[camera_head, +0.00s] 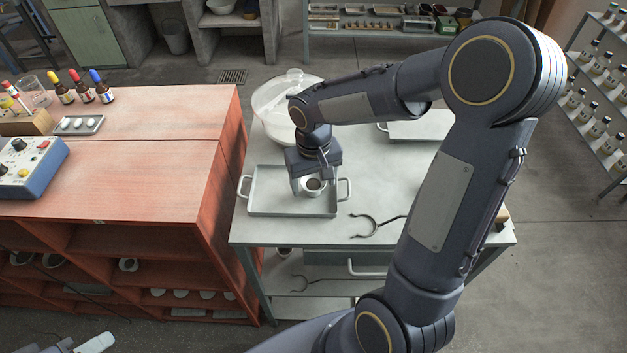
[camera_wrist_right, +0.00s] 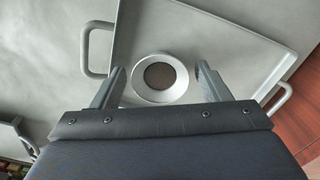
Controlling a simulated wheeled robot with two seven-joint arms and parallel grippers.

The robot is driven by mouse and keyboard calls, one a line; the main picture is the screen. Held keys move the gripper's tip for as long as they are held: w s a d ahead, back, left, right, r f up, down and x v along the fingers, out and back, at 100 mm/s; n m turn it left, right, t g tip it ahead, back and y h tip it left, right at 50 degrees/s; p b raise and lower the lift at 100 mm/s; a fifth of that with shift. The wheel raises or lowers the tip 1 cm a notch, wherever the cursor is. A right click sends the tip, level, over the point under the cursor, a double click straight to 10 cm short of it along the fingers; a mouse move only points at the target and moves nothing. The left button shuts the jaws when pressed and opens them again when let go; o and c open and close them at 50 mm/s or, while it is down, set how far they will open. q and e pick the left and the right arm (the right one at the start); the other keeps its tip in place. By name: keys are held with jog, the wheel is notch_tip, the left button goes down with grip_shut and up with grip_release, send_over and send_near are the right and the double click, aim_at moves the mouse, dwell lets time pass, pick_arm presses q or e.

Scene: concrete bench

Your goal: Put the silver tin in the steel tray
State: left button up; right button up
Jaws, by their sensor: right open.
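The steel tray (camera_head: 265,200) lies on the grey bench, with a handle at each end. The silver tin (camera_head: 314,186), round with a wide pale rim and a dark inside, is upright inside the tray near its right end. My right gripper (camera_head: 312,184) is low over it. In the right wrist view, the tin (camera_wrist_right: 161,97) is between the two open fingers (camera_wrist_right: 160,85), with a gap on both sides, on the tray floor (camera_wrist_right: 205,45). Part of what looks like my left gripper (camera_head: 82,345) shows at the bottom left edge, and its jaws are unclear.
A pair of dark tongs (camera_head: 375,226) lies right of the tray. A clear glass dish (camera_head: 275,100) stands behind, and another pale tray (camera_head: 420,127) is at the back right. A red cabinet (camera_head: 150,185) with bottles and a blue box is at left. The bench front is mostly clear.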

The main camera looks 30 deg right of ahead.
aim_at(314, 185)
notch_tip(314, 185, up, 12)
jog(key=f+p, duration=0.1)
jog(key=s+a+t+y, duration=0.2)
jog(key=s, duration=0.6)
jog(key=s+a+t+y, duration=0.1)
jog(key=s+a+t, duration=0.2)
jog(key=s, duration=0.5)
jog(key=shift+s+t+y, duration=0.3)
jog(key=shift+s+y, duration=0.05)
jog(key=shift+y, duration=0.05)
jog(key=shift+r, duration=0.1)
